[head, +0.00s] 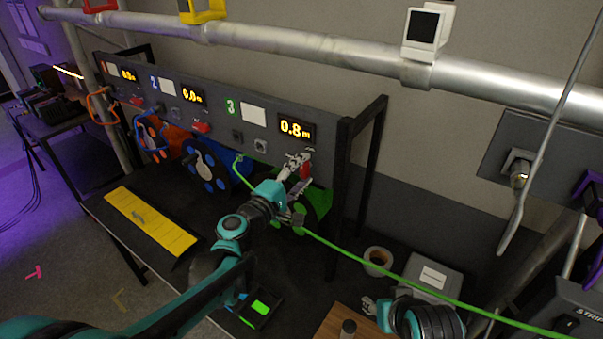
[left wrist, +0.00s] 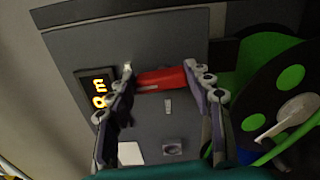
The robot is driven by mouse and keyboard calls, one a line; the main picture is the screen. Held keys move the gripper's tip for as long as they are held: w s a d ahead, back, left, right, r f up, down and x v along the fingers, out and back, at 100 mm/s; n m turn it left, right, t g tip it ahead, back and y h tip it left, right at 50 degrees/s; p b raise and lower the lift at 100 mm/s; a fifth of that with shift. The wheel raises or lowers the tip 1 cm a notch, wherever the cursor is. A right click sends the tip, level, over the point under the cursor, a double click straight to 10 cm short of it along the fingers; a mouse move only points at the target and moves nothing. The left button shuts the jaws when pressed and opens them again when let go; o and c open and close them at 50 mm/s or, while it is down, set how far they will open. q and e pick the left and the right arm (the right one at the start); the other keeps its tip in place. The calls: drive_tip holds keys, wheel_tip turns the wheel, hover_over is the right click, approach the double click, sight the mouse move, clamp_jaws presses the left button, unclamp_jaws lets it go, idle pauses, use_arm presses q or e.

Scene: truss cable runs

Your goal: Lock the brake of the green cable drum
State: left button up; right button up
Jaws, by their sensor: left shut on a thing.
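The green cable drum (head: 316,201) sits under the panel section marked 3, partly hidden behind my left arm. It also shows in the left wrist view (left wrist: 285,75), with a dark face and green spots. Its red brake lever (head: 306,171) is on the panel just above it. In the left wrist view the red lever (left wrist: 160,80) spans between my two fingers. My left gripper (head: 294,165) is shut on this lever. The green cable (head: 400,278) runs from the drum to the lower right. My right gripper (head: 369,305) is low in the head view, its jaw state unclear.
The panel's display (head: 295,129) reads 0.8 m. Blue (head: 205,167) and orange (head: 165,138) drums stand to the left. A cup (head: 378,260) and a grey box (head: 432,277) stand at the right. A yellow plate (head: 150,221) lies on the bench's front left.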

use_arm(q)
drive_tip(key=shift+m, duration=0.5)
drive_tip(key=o, duration=1.1)
drive_tip(key=shift+o, duration=0.2)
drive_tip(key=v, duration=1.2)
drive_tip(key=shift+s+d+f, duration=0.1)
drive_tip(key=shift+f, duration=0.05)
